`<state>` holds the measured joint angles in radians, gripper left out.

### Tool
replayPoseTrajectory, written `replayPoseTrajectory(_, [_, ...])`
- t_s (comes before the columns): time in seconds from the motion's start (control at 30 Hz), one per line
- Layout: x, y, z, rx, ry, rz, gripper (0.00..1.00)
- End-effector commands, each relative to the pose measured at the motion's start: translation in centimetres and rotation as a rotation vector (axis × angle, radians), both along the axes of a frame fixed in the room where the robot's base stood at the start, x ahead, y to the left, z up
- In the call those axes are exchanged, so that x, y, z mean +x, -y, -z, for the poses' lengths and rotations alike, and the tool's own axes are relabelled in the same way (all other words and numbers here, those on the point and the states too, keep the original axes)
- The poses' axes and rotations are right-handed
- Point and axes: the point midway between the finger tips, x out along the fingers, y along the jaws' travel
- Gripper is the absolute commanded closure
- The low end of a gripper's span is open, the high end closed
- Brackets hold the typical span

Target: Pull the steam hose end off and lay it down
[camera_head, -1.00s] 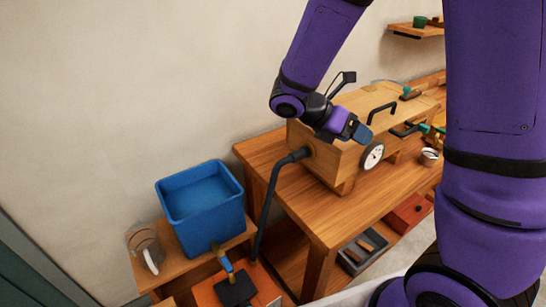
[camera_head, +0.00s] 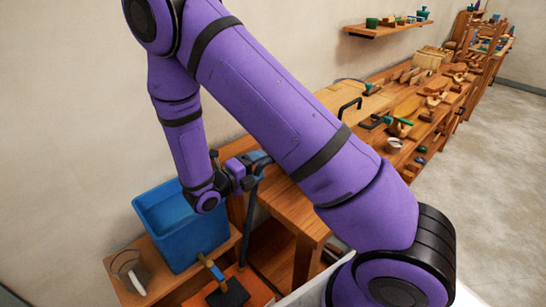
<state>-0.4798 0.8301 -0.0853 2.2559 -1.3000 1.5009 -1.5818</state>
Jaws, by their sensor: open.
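The black steam hose (camera_head: 249,215) rises from beside an orange-red box to the left end of the workbench. Its upper end, where it met the wooden steam box, is hidden behind my arm. Of the steam box, only part of the top (camera_head: 368,98) and a black handle (camera_head: 350,106) show past my arm. I cannot tell whether the fingers touch or surround the hose.
A blue bin (camera_head: 172,240) stands on a low wooden stand at left, with a clear jug (camera_head: 128,270) beside it. The orange-red box (camera_head: 262,290) is below. The workbench (camera_head: 292,208) carries many tools rightward. Floor at right is clear.

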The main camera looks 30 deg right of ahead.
Motion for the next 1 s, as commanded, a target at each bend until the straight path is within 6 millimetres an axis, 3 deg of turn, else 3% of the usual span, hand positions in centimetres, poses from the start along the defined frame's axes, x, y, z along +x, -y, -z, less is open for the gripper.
replayPoseTrajectory(0.17, [0.3,-0.3,0.9,-0.034,-0.053,-0.035,0.34])
replayPoseTrajectory(0.63, [0.4,0.0,1.0,-0.035,-0.056,-0.036,0.34])
replayPoseTrajectory(1.0, [1.1,3.9,1.0,-0.035,-0.055,-0.034,0.34])
